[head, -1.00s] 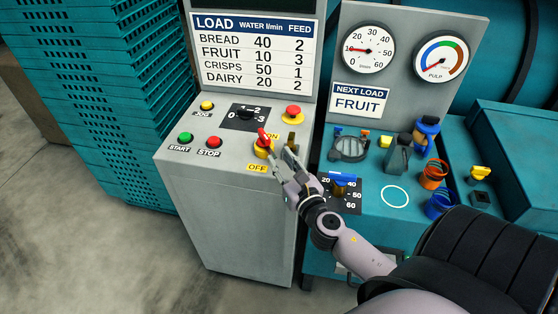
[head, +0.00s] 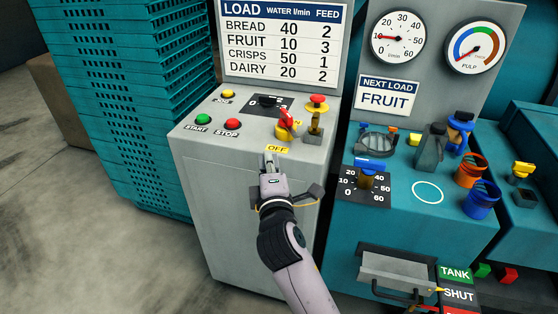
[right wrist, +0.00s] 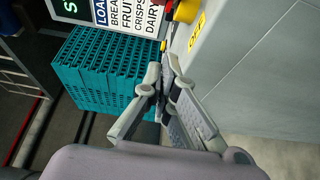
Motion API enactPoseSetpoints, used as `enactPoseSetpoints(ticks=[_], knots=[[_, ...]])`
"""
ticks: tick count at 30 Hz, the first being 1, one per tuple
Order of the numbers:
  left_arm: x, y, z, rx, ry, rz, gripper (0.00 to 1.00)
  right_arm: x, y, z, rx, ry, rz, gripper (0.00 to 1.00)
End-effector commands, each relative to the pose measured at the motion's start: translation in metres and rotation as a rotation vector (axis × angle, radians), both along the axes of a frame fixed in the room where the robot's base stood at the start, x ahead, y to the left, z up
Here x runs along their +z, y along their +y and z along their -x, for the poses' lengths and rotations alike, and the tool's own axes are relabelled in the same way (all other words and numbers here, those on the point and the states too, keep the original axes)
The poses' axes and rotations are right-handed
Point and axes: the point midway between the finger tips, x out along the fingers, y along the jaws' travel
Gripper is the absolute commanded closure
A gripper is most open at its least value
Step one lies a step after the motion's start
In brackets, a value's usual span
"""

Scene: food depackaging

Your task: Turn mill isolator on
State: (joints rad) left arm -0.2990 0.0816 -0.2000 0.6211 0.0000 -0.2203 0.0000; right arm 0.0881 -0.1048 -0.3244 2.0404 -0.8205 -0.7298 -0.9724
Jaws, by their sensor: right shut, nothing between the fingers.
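The mill isolator (head: 284,130) is a red handle on a round yellow base, on the sloping top of the grey cabinet. An OFF label (head: 277,149) lies in front of it, and a partly hidden ON label (head: 298,123) lies behind it to the right. The red handle stands up from the base; I cannot tell its exact setting. My right gripper (head: 270,160) is shut and empty, just in front of the OFF label, apart from the handle. In the right wrist view the yellow base (right wrist: 187,11) shows at the top edge. My left gripper is out of view.
A brass-coloured fitting (head: 315,127) stands right of the isolator, near a red mushroom button (head: 317,101). Green START (head: 203,118) and red STOP (head: 232,124) buttons lie left. Teal crates (head: 120,100) stand left.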

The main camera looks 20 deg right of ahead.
Motion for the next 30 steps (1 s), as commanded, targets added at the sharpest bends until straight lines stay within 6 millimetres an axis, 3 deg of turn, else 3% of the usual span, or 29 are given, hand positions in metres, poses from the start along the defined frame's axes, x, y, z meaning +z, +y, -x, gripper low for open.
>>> enactPoseSetpoints(ticks=[11,18,30], knots=[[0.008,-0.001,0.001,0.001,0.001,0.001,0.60,0.002,-0.015,-0.079,-0.001,0.000,0.004,1.00],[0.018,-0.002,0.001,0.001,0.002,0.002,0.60,0.001,-0.048,-0.079,-0.002,0.001,0.007,1.00],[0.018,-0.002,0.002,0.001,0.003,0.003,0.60,-0.001,-0.055,-0.079,0.000,0.001,0.005,1.00]])
